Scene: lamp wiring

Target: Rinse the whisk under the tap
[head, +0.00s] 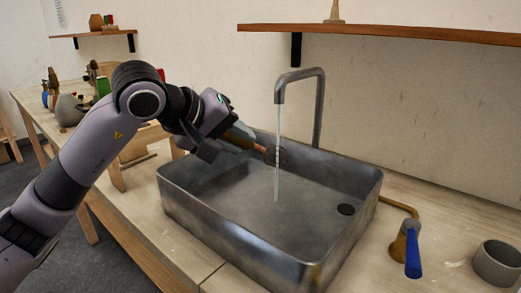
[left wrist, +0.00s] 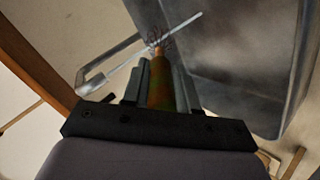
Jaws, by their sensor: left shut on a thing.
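My left gripper (head: 236,138) is shut on the whisk's handle and holds it over the left back part of the metal sink (head: 172,195). The whisk (head: 261,149) has an orange-brown handle and points right, its dark wire head at the water stream (head: 277,180). In the left wrist view the whisk handle (left wrist: 160,85) sits between the fingers, and the stream crosses its wires. The grey tap (head: 320,105) arches over the sink and runs. The blue lever (head: 413,255) stands on a brass valve at the right. My right gripper is out of view.
A grey cup (head: 497,262) stands on the wooden counter at the far right. A wooden shelf (head: 390,34) runs along the wall above the tap. A cluttered table area with bottles and a vase (head: 68,110) lies at the left.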

